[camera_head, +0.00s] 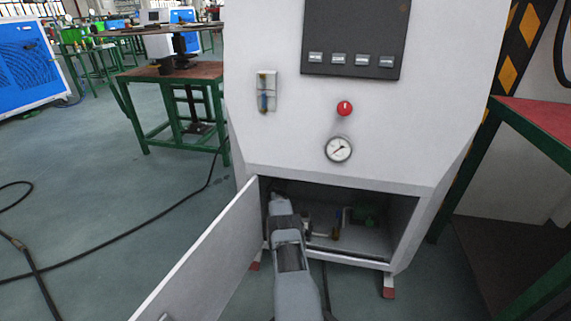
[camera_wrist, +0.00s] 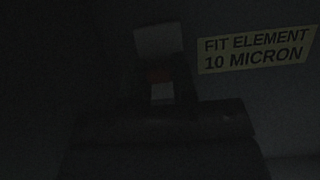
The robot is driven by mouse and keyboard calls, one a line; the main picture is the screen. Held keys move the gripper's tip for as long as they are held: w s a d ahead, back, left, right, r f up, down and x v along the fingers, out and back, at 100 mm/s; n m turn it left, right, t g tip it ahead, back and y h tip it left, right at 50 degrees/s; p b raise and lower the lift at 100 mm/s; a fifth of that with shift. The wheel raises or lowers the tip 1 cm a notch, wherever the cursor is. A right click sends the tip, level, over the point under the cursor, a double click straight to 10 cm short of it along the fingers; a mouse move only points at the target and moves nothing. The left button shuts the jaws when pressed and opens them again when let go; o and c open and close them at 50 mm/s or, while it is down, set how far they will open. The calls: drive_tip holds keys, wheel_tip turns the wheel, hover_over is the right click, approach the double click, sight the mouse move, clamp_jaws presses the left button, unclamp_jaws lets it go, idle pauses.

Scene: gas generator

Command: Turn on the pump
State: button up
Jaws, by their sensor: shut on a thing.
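The white generator cabinet (camera_head: 285,135) stands ahead, with its lower compartment (camera_head: 395,215) open. My arm reaches into the left part of this compartment in the head view, and its end there is hard to make out. The wrist view is very dark. The exact contact between the fingers and the part is too dark to see. The pump itself is not clearly identifiable.
The compartment door (camera_head: 205,262) hangs open on the left, close beside my arm. A yellow label (camera_wrist: 257,48) reads "FIT ELEMENT 10 MICRON". A red button (camera_head: 345,108) and gauge (camera_head: 338,149) are above.

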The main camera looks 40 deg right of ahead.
drive_tip(key=shift+c, duration=0.4)
drive_tip(key=shift+r+g+y+p, duration=0.35)
drive_tip(key=shift+r+p, duration=0.35)
drive_tip(key=shift+p, duration=0.45)
drive_tip(key=shift+r+g+y+p, duration=0.1)
drive_tip(key=shift+g+y+p, duration=0.15)
drive_tip(key=shift+y+p, duration=0.45)
drive_tip(key=shift+y, duration=0.25)
drive_tip(key=shift+d+f+g, duration=0.1)
drive_tip(key=shift+f+g, duration=0.1)
drive_tip(key=shift+g, duration=0.1)
drive_tip(key=o, duration=0.9)
